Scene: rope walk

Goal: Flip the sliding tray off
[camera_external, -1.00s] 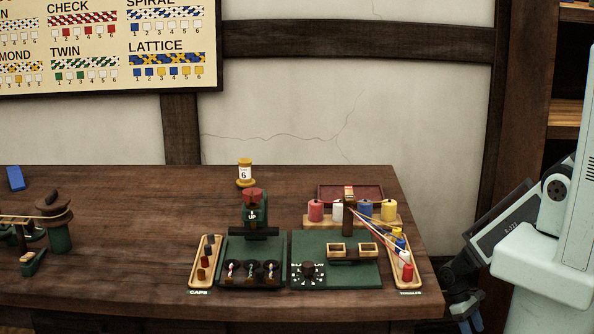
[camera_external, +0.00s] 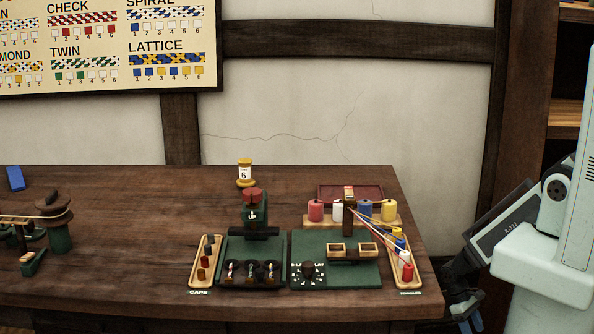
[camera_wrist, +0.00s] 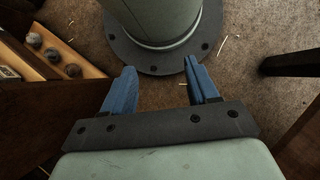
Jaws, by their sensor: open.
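Two small wooden open boxes (camera_external: 352,247) sit on a dark bar across a green board (camera_external: 360,272) at the table's right end. I cannot tell for certain whether this pair is the sliding tray. A dark round knob (camera_external: 308,270) with white marks around it stands at the board's front left. My gripper (camera_wrist: 160,88) is open and empty in the wrist view, its blue fingers wide apart above the floor. In the external view my gripper (camera_external: 470,318) hangs low at the right, off the table and apart from the board.
A second green board (camera_external: 271,248) with a red-topped post is left of the first. A caps tray (camera_external: 194,277) and a toggles tray (camera_external: 404,284) flank the boards. Coloured spools (camera_external: 316,211) stand behind. My base fills the wrist view's top; a shelf (camera_wrist: 62,52) is left.

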